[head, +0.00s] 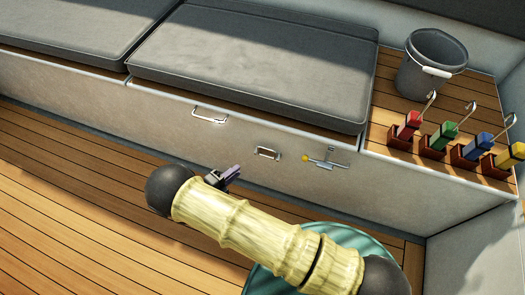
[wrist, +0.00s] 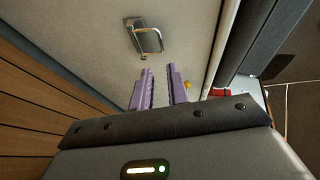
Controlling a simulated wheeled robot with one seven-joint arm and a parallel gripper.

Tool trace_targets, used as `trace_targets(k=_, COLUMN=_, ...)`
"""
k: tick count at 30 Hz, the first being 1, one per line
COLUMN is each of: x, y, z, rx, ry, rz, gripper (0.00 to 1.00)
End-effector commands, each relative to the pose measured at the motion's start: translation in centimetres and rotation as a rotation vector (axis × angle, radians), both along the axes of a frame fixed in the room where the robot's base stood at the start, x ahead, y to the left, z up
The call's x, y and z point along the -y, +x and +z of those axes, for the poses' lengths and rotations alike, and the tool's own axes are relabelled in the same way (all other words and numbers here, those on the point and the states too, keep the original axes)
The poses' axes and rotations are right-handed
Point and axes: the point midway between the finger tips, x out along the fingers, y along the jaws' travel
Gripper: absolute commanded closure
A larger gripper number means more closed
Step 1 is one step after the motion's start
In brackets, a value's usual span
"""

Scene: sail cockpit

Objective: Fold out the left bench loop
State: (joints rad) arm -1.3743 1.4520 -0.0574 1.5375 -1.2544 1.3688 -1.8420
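A wide metal loop (head: 209,115) is on the upper left of the grey bench front, below the cushion. A smaller metal loop fitting (head: 266,153) is to its right. The wrist view shows one metal loop (wrist: 149,40) on a plate, its bar standing off the panel; I cannot tell for certain which of the two it is. My gripper (head: 234,172) is in front of the bench, below both fittings and apart from them. Its purple fingers (wrist: 159,88) are spread with an empty gap, and the loop is beyond their tips.
A latch with a yellow knob (head: 325,160) is right of the fittings. A grey bucket (head: 431,65) and several coloured levers (head: 444,137) stand on the wooden top at right. Cushions (head: 250,62) cover the bench. The wooden floor (head: 80,190) at left is clear.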

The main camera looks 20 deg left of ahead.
Motion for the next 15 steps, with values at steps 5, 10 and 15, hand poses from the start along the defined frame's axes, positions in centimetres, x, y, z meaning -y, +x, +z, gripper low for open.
trace_targets(k=5, x=1.6, y=2.8, z=-0.8, rx=0.000, ry=-0.002, rz=-0.004, gripper=0.83)
trace_targets(k=10, x=2.9, y=5.4, z=-1.4, rx=0.000, ry=0.000, rz=-0.004, gripper=0.83)
trace_targets(k=15, x=4.3, y=8.0, z=-1.9, rx=-0.001, ry=0.000, rz=-0.004, gripper=0.83)
